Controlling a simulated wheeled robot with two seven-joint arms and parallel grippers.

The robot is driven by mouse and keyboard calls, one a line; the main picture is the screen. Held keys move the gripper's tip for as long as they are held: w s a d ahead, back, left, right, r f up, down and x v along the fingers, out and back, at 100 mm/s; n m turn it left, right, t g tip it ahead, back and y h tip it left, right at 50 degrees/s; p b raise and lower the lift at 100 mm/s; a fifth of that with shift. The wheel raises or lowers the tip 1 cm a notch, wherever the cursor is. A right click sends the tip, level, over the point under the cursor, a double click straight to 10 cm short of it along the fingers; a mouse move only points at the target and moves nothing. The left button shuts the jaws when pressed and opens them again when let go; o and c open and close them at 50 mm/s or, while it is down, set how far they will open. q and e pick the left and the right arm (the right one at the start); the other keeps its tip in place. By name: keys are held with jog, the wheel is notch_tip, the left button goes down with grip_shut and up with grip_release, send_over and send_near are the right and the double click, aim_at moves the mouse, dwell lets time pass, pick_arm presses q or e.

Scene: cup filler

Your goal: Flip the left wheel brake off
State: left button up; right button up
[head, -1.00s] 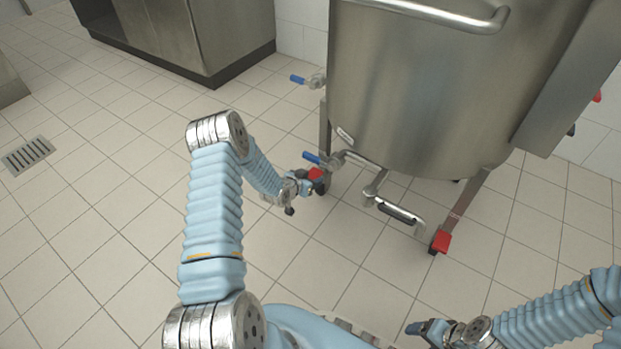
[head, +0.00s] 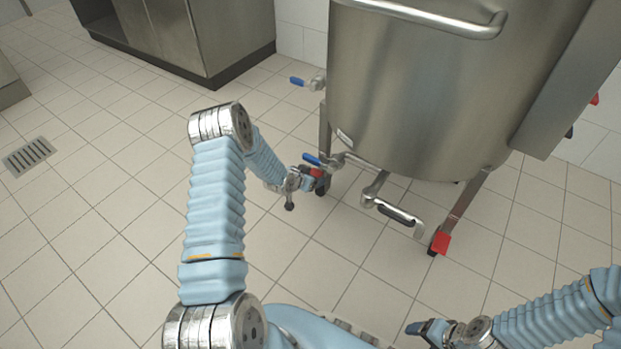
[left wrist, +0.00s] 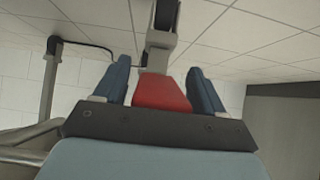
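The left wheel's red brake pedal (head: 317,173) is at the foot of the tank's left leg in the head view, partly hidden by my left gripper. In the left wrist view the red pedal (left wrist: 160,92) lies between the two blue fingers of my left gripper (left wrist: 163,85), with the caster (left wrist: 166,18) beyond it. The fingers are apart, one on each side of the pedal; I cannot tell whether they touch it. In the head view my left gripper (head: 307,183) is at the pedal, low near the floor. My right gripper (head: 428,328) is at the bottom, away from the tank.
The steel tank (head: 420,95) stands above the wheels. Another red brake pedal (head: 440,243) is on the front right leg. The tiled floor left of the tank is clear.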

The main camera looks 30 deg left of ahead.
pick_arm(q)
jog(key=p+v, duration=0.2)
jog(key=v, duration=1.1)
jog(key=shift+s+r, duration=0.3)
jog(key=s+d+n+g+h+p, duration=0.2)
jog(key=s+d+g+p, duration=0.35)
jog(key=d, duration=1.15)
jog(key=s+d+r+g+p, duration=0.1)
jog(key=s+d+p, duration=0.1)
jog(key=s+d, duration=0.3)
jog(key=s+d+r+g+h+p, duration=0.1)
jog(key=s+d, duration=0.3)
jog(key=s, duration=0.6)
jog(key=shift+s+d+n+g+p, duration=0.3)
jog(key=shift+d+n+g+p, duration=0.15)
jog(key=shift+g, duration=0.3)
